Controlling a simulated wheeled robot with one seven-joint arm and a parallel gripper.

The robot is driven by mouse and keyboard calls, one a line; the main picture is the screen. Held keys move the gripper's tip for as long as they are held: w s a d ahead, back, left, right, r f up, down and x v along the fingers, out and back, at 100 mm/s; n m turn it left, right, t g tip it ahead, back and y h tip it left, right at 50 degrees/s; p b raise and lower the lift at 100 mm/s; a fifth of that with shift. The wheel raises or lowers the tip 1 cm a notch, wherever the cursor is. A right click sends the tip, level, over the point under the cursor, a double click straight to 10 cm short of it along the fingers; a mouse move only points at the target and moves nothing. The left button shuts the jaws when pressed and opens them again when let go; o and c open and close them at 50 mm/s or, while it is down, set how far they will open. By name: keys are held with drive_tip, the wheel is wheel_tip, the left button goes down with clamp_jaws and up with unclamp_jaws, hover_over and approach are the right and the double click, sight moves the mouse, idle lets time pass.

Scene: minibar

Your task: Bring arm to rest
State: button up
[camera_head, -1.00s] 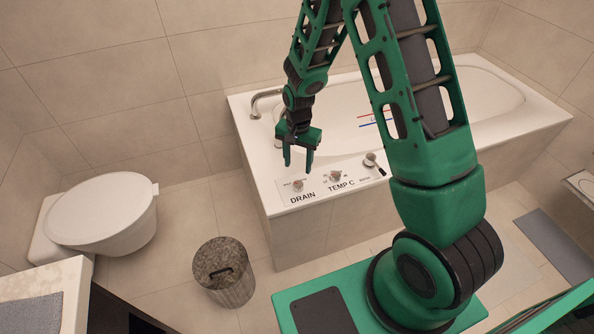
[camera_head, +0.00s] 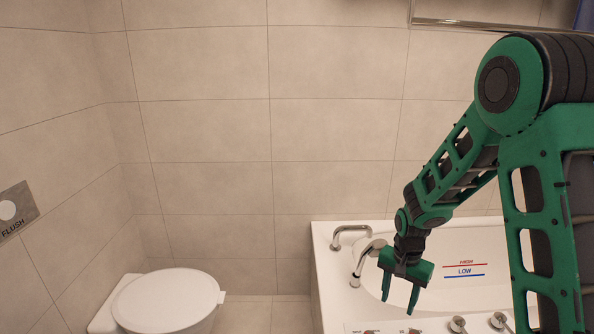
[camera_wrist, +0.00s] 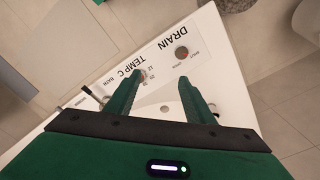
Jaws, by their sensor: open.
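My gripper (camera_head: 399,291) is open and empty, pointing down above the near left corner of the white bathtub (camera_head: 322,262). In the wrist view its two green fingers (camera_wrist: 158,95) are spread over the tub's rim, with nothing between them. The rim's control panel with the DRAIN and TEMP C labels (camera_wrist: 150,55) lies below the fingers. My green arm comes in from the right in the head view, bent at the elbow.
A curved metal handle (camera_head: 350,234) and a metal spout (camera_head: 364,262) stand close beside my gripper. Control knobs (camera_head: 457,323) sit on the rim. A toilet with a closed white lid (camera_head: 168,300) stands at the left. The tiled wall (camera_head: 200,120) is behind.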

drive_tip(key=s+d+r, duration=0.6)
drive_tip(key=r, duration=0.2)
drive_tip(key=s+d+r, duration=0.2)
drive_tip(key=s+r, duration=0.2)
drive_tip(key=s, duration=0.4)
drive_tip(key=s+d+r+n, duration=0.1)
drive_tip(key=s+r, duration=0.2)
drive_tip(key=s, duration=0.5)
drive_tip(key=s+d+r+n, duration=0.1)
drive_tip(key=s+d+r, duration=0.1)
drive_tip(key=s+r, duration=0.2)
drive_tip(key=s, duration=0.3)
drive_tip(key=shift+s+d+r+y, duration=0.3)
drive_tip(key=shift+s+d, duration=0.05)
drive_tip(key=shift+s, duration=0.05)
drive_tip(key=shift+w, duration=0.15)
drive_tip(key=shift+w+f, duration=0.25)
drive_tip(key=shift+w, duration=0.25)
